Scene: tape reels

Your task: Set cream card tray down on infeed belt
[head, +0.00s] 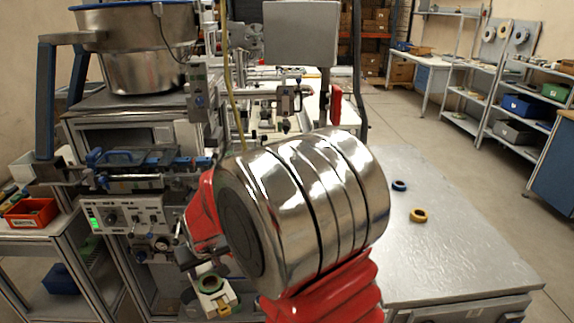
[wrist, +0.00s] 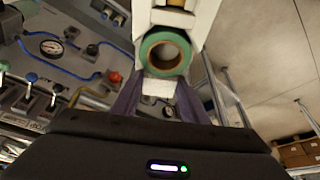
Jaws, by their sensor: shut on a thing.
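The cream card tray (wrist: 206,20) is at the top middle of the wrist view. My gripper (wrist: 160,100) is shut on the near end of the tray, one dark purple finger on each side. In the head view the tray (head: 205,273) is low and left of centre, partly hidden by my shiny arm, and seems held off the floor in front of the machine. I cannot pick out the infeed belt for certain in either view.
The machine's control panel (head: 140,222), with knobs and a green light, stands close behind and left of the tray. A grey-topped bench (head: 455,245) on the right carries a blue reel (head: 399,186) and a yellow reel (head: 418,215). A red bin (head: 31,212) sits far left.

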